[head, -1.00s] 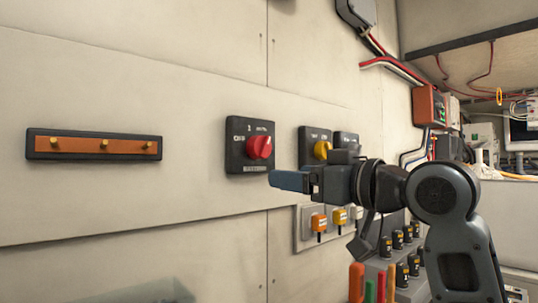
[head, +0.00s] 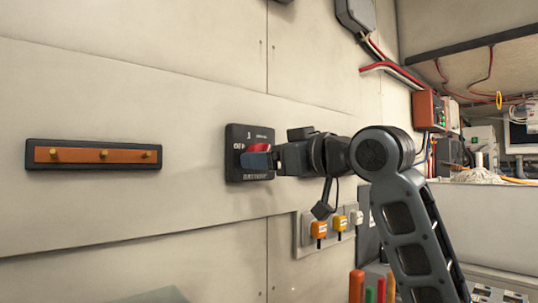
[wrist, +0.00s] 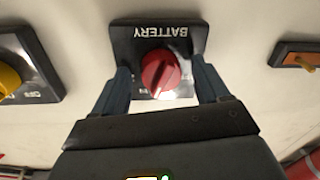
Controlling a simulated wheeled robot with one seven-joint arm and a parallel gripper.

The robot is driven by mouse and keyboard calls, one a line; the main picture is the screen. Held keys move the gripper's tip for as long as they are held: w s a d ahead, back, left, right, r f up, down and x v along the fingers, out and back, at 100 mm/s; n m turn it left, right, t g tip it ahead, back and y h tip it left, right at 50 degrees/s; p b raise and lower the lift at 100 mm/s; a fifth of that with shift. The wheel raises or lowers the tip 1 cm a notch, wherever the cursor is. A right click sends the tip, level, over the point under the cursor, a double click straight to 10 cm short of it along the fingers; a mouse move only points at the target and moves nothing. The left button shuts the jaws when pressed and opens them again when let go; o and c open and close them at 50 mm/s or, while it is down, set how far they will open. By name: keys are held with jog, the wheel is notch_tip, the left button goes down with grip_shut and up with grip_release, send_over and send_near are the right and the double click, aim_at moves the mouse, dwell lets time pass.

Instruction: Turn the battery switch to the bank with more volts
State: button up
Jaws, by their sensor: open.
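In the wrist view the plate (wrist: 125,35) appears upside down, with "BATTERY" along the top. The red knob (wrist: 158,70) shows a raised grip and a pale patch near its lower edge; I cannot tell its setting. My gripper (head: 260,160) is at the switch. In the wrist view its fingers (wrist: 162,82) are open, one on each side of the knob, with gaps visible.
An orange bar with brass studs (head: 103,155) is on the wall to the left. Orange and yellow keyed switches (head: 319,229) sit below right. A neighbouring switch with a yellow knob (wrist: 8,80) is close in the wrist view. A red-orange box (head: 428,108) hangs further right.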

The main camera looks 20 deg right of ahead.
jog(key=shift+w, duration=0.1)
jog(key=c, duration=1)
jog(key=shift+c, duration=0.2)
jog(key=shift+p, duration=0.3)
jog(key=shift+a+m+t+p, duration=0.15)
jog(key=shift+m+t+p, duration=0.25)
jog(key=shift+m+p, duration=3.6)
jog(key=shift+m+b, duration=0.3)
jog(key=shift+m, duration=0.4)
jog(key=o, duration=1)
